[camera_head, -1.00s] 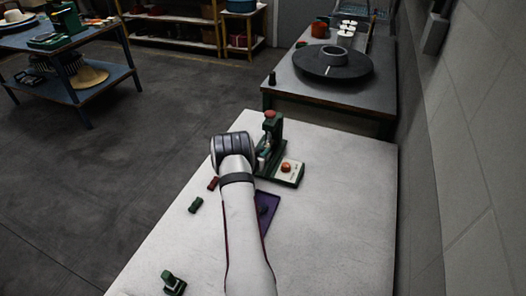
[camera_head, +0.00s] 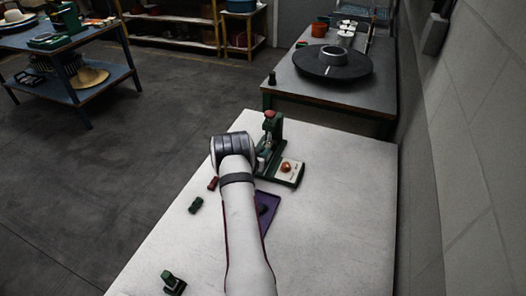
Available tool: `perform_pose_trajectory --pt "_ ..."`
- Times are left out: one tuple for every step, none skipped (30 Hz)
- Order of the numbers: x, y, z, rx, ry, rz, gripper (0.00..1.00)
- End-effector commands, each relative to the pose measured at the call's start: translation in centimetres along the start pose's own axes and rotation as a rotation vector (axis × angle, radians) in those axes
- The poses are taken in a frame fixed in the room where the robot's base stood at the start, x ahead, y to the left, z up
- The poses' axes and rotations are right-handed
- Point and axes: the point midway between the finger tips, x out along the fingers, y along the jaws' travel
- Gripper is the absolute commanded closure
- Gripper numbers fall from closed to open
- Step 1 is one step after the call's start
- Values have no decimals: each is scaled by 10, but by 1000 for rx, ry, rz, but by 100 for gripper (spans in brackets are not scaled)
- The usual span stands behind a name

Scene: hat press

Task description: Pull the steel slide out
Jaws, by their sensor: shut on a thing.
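The green press (camera_head: 275,133) with a red knob on top stands near the far end of the white table. A white panel with an orange-red button (camera_head: 286,168) is at its right front. My gripper (camera_head: 262,158) is at the press's left side, mostly hidden by my own white and dark arm. A small bit of grey metal shows there between my arm and the press; I cannot make out the steel slide itself or the fingertips. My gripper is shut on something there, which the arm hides.
A purple tray (camera_head: 271,203) with a dark piece in it lies right of my arm. A green block (camera_head: 196,205), a red block (camera_head: 213,184) and a dark green piece (camera_head: 173,283) lie to the left. The table (camera_head: 340,230) is clear at the right, beside the wall.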

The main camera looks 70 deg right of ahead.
Motion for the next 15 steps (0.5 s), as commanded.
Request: perform_pose_trajectory --pt "0 0 0 1 1 1 100" --pt "0 0 0 1 1 1 100" --pt "0 0 0 1 1 1 100" --pt "0 0 0 1 1 1 100" --pt "0 0 0 1 1 1 100" --pt "0 0 0 1 1 1 100" --pt "0 1 0 1 1 1 100" --pt "0 0 0 1 1 1 100" --pt "-1 0 0 1 0 1 100" --pt "-3 0 1 0 0 1 100" --pt "-7 0 2 -1 0 1 100" --pt "-13 0 6 0 -2 2 100" --pt "-19 0 9 -2 -2 2 100" --pt "-26 -1 11 -2 -2 1 100" --pt "-35 -1 15 -2 -2 0 100"
